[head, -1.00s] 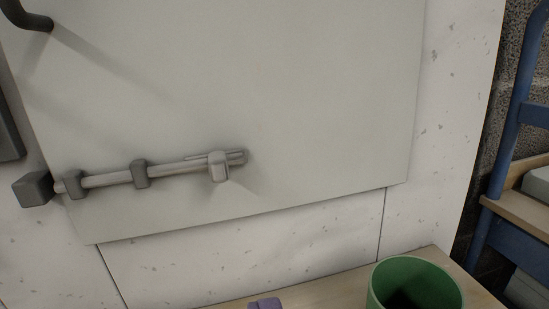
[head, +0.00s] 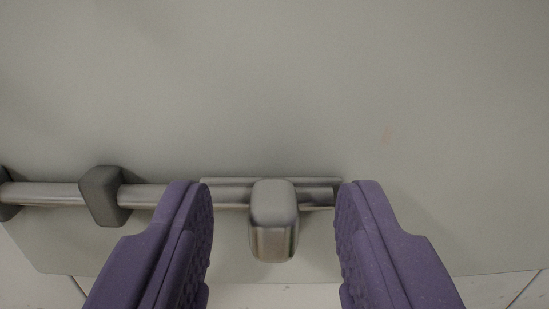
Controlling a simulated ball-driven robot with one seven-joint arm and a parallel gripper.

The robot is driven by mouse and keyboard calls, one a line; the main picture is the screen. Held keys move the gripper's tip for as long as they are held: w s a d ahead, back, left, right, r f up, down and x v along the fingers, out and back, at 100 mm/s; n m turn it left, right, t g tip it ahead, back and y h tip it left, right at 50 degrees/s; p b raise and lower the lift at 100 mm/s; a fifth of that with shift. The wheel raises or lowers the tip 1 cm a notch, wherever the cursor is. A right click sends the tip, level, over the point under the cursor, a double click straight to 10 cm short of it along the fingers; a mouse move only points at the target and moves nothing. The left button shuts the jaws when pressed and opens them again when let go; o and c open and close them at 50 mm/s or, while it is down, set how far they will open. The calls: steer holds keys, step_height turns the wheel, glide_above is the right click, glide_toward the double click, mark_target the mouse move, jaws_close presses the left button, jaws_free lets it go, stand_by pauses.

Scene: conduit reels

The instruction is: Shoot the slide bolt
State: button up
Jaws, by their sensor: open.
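The slide bolt's rod (head: 52,194) runs level across the lower part of a pale grey door panel (head: 300,80). Its knob (head: 274,215) is a rounded grey metal block that sticks out near the middle of the view. A dark bracket (head: 102,196) holds the rod to the left of the knob, and another shows at the left edge. My gripper (head: 273,225) is open, with one purple finger on each side of the knob. Gaps show between the knob and both fingers. The rod's left tip and the keeper are out of view.
The bolt's slotted guide (head: 318,190) lies behind the knob and ends near the right finger. The panel's lower edge (head: 490,273) and a white surface below it show at the bottom. The panel above the bolt is clear.

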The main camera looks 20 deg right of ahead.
steer(key=shift+w+d, duration=0.1)
steer(key=shift+w, duration=0.25)
steer(key=shift+c, duration=0.3)
jaws_close()
steer(key=a, duration=0.1)
steer(key=w+a, duration=0.1)
steer(key=a, duration=0.1)
steer(key=shift+a+b, duration=0.15)
steer(key=shift+b, duration=0.2)
steer(key=shift+o, duration=0.3)
jaws_free()
steer(key=shift+a, duration=0.1)
